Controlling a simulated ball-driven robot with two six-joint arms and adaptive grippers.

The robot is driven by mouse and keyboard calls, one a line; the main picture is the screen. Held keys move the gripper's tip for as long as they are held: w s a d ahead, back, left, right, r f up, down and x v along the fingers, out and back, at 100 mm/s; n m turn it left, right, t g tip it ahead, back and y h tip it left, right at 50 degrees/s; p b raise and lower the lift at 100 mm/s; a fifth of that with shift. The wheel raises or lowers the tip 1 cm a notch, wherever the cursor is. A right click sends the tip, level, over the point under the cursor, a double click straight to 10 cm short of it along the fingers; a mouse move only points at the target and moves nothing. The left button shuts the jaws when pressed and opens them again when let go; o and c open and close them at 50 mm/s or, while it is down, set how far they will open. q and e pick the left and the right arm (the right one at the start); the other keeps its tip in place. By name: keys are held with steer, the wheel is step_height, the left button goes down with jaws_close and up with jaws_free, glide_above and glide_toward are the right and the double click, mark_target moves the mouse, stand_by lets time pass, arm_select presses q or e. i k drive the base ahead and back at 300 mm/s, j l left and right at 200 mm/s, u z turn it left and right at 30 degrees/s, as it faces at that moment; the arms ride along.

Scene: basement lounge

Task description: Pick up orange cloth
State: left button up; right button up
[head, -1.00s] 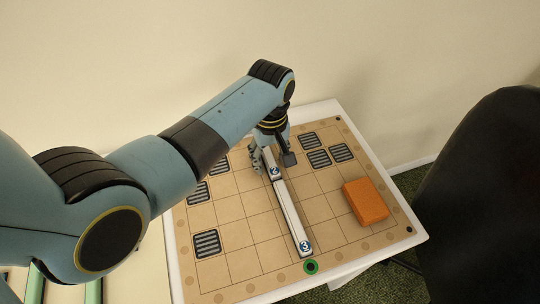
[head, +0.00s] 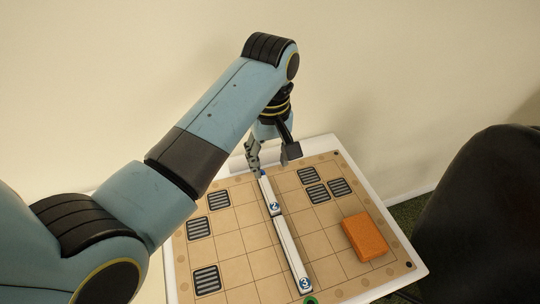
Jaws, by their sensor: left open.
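The orange cloth (head: 365,237) is a folded, block-like orange piece lying on the right part of the tan gridded board in the head view. My left gripper (head: 270,160) is open and points down above the far part of the board, over the far end of a white bar. It is to the left of and farther back than the cloth, well apart from it. Nothing shows between its fingers. My right gripper is not in view.
The gridded board (head: 238,230) lies on a white table (head: 170,275). Two white bars marked 2 (head: 270,193) and 3 (head: 293,258) lie end to end down its middle. Several dark striped squares sit on the board. A black chair (head: 480,215) stands at the right, a wall behind.

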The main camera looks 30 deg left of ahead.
mark_target(368, 242)
steer(key=k+l, duration=0.65)
steer(key=k, duration=0.25)
